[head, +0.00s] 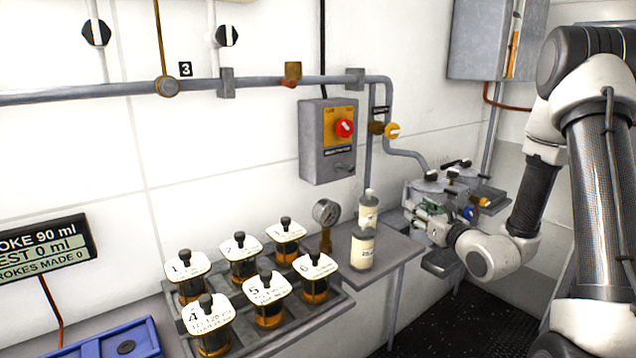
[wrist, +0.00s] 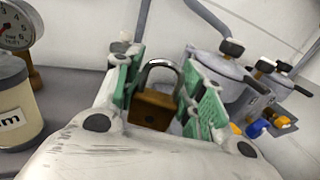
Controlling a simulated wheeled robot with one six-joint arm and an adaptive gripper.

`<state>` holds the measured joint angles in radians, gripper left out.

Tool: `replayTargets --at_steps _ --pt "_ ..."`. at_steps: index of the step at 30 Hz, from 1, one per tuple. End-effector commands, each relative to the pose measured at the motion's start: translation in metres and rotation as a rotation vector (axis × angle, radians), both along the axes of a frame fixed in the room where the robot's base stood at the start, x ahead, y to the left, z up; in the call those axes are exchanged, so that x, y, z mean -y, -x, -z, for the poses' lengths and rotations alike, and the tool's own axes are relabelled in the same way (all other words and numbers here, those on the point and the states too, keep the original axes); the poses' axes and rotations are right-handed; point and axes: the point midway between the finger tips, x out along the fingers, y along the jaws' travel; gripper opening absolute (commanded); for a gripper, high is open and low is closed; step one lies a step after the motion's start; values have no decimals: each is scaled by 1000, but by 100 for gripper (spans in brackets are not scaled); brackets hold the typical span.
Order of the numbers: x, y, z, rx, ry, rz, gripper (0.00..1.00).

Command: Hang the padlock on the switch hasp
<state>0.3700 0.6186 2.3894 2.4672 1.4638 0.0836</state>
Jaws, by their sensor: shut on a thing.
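In the wrist view a padlock (wrist: 152,109) with a brass body and a grey shackle sits between the green pads of my gripper (wrist: 163,95). The gripper is shut on the body, and the shackle stands up above it. In the head view my gripper (head: 432,218) is at the shelf by the lidded pots, to the right of and lower than the switch box; the padlock cannot be made out there. The grey switch box (head: 312,147) is on the wall, with a red knob (head: 344,128) on a yellow plate. A small dark fitting, perhaps the hasp (head: 343,167), is low on its front.
Grey lidded pots (wrist: 222,78) stand beside my gripper, with blue (wrist: 258,128) and orange items near them. A pressure gauge (head: 326,212) and labelled bottles (head: 363,250) stand below the switch box. Numbered jars fill a rack (head: 290,335) at front left. Pipes run along the wall.

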Motion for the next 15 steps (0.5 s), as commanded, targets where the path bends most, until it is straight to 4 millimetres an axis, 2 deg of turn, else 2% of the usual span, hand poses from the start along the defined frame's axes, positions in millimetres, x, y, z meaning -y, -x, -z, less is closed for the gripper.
replayTargets --at_steps 2,6,9,12,15 --pt "-5 -2 -2 5 2 -14 6" --pt "-41 -12 -14 8 3 -183 6" --pt "-64 -11 -17 8 3 -332 6" --pt "-77 -6 -17 5 1 -445 6" --pt "-81 -1 -13 2 0 -509 6"
